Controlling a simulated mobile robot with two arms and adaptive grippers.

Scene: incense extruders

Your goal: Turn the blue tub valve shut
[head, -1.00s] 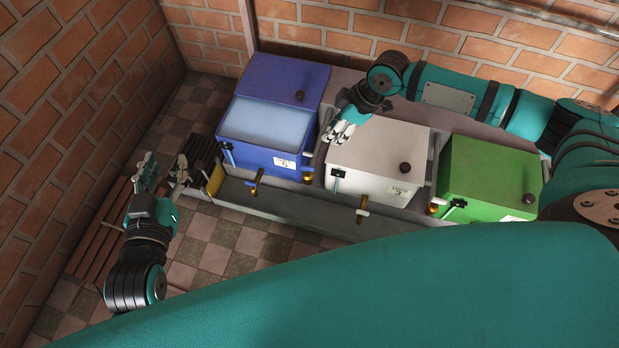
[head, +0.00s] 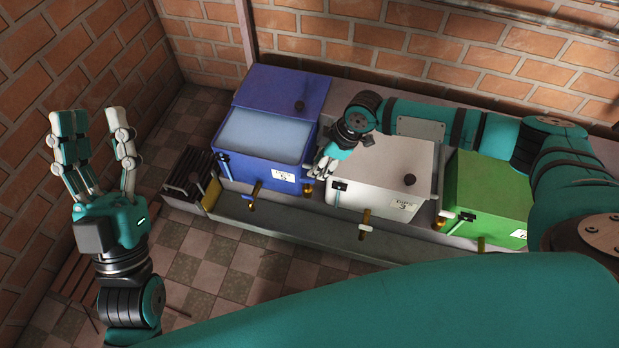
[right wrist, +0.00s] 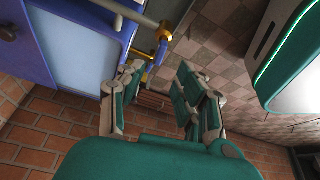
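The blue tub (head: 240,164) stands at the left of the row, its light-blue top surface showing in front of a blue panel with a dark knob. A brass valve with a blue handle (head: 251,197) sticks out at its front; the blue handle also shows in the right wrist view (right wrist: 161,50). My right gripper (head: 316,176) is above the gap between the blue and white tubs. In the right wrist view its fingers (right wrist: 160,85) are spread and empty, with the blue handle beyond them, apart. My left gripper (head: 95,118) is raised at the left, fingers spread and empty.
The white tub (head: 385,165) and green tub (head: 485,190) stand to the right, with their own valves in front. A grey trough (head: 300,225) runs along the front. A dark slatted box (head: 188,175) stands left of the blue tub. Tiled floor (head: 225,265) is open in front.

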